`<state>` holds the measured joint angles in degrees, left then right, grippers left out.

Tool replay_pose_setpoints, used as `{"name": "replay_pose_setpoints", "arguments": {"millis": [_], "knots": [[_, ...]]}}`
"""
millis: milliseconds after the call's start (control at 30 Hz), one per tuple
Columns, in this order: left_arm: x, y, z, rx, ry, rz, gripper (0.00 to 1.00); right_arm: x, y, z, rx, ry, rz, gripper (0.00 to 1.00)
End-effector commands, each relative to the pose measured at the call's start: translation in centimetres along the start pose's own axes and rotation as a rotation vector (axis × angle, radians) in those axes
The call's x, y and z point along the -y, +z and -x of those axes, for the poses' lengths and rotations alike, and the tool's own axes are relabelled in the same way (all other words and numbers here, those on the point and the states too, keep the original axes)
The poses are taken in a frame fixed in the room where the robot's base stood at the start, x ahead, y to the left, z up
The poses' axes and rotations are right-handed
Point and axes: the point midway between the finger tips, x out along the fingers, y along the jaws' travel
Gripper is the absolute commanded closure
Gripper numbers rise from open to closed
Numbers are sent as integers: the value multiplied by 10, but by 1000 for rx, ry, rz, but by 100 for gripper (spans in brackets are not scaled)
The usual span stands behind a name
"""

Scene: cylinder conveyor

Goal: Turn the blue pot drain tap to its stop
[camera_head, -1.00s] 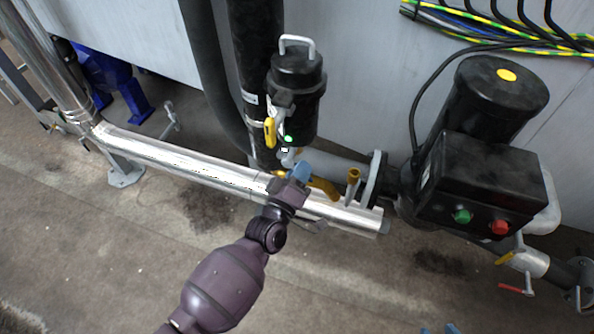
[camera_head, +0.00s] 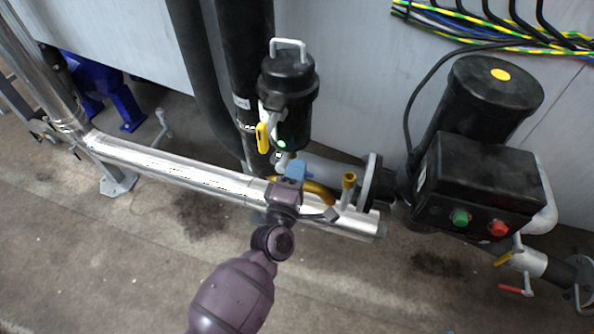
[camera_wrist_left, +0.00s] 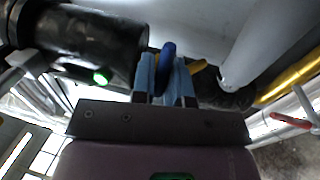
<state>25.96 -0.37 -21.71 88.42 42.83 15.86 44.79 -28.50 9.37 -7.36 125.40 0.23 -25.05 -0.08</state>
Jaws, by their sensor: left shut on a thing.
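The black pot (camera_head: 288,105) hangs upright in front of the thick black pipe in the head view. It has a pale handle on its lid and a small green light low on its side. My left gripper (camera_head: 295,170) is just below the pot, its light-blue fingers upward. In the left wrist view, the dark blue tap handle (camera_wrist_left: 168,52) stands between the two fingers of my left gripper (camera_wrist_left: 165,75), which is shut on it. The tap's body is hidden in the head view by the gripper. My right gripper is not in view.
A yellow lever (camera_head: 263,138) sits on the pot's left. A shiny steel pipe (camera_head: 170,168) runs behind my wrist. A black motor (camera_head: 480,175) stands right. The floor in front is open.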

Motion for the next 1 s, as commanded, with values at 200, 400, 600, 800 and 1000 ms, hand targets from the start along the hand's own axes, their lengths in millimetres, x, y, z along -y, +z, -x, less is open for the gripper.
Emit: {"name": "replay_pose_setpoints", "arguments": {"millis": [200,400,600,800,1000], "knots": [[0,0,0,-3,-1,18,100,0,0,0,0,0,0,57],[0,0,0,-4,0,20,100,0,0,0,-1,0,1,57],[0,0,0,-3,0,18,64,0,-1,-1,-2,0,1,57],[0,0,0,-3,0,15,61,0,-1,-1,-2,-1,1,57],[0,0,5,-2,-1,12,61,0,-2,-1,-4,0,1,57]]}}
